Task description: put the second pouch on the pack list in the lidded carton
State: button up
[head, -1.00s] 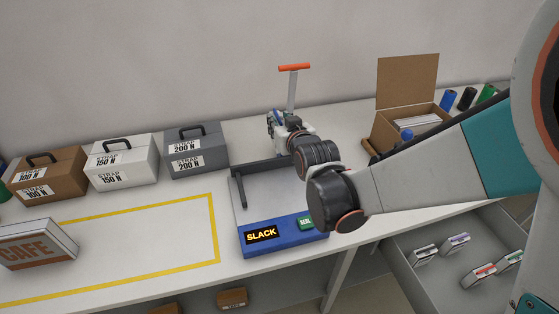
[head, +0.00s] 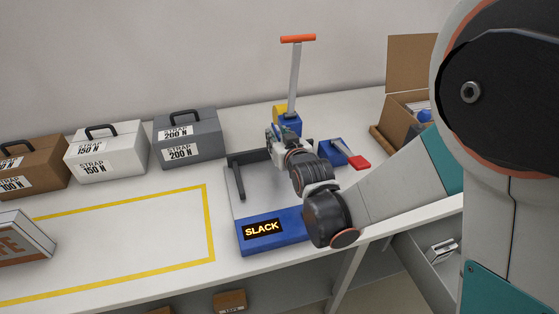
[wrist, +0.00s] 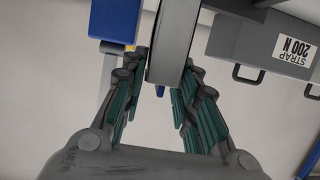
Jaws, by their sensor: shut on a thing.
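A brown carton (head: 410,65) with a raised lid stands at the back right, partly hidden by my arm. My gripper (wrist: 160,100) has its fingers on either side of a grey slab-like thing (wrist: 172,45) and is shut on it; I cannot tell what it is. In the head view my gripper (head: 280,140) is over the back of the blue unit (head: 275,240) that reads SLACK. A white box (head: 25,238), its lettering cut off, lies at the left edge. I cannot make out a pouch or a pack list.
Brown, white and grey (head: 190,138) STRAP cases line the back left. A tall orange-handled lever (head: 296,75) stands behind my gripper. A blue device with a red handle (head: 345,155) is right of it. The yellow-outlined area (head: 207,225) is mostly clear. An open drawer (head: 440,270) is below right.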

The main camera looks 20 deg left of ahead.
jog(key=shift+f+b, duration=1.6)
jog(key=shift+f, duration=1.2)
jog(key=shift+f, duration=0.1)
jog(key=o, duration=1.1)
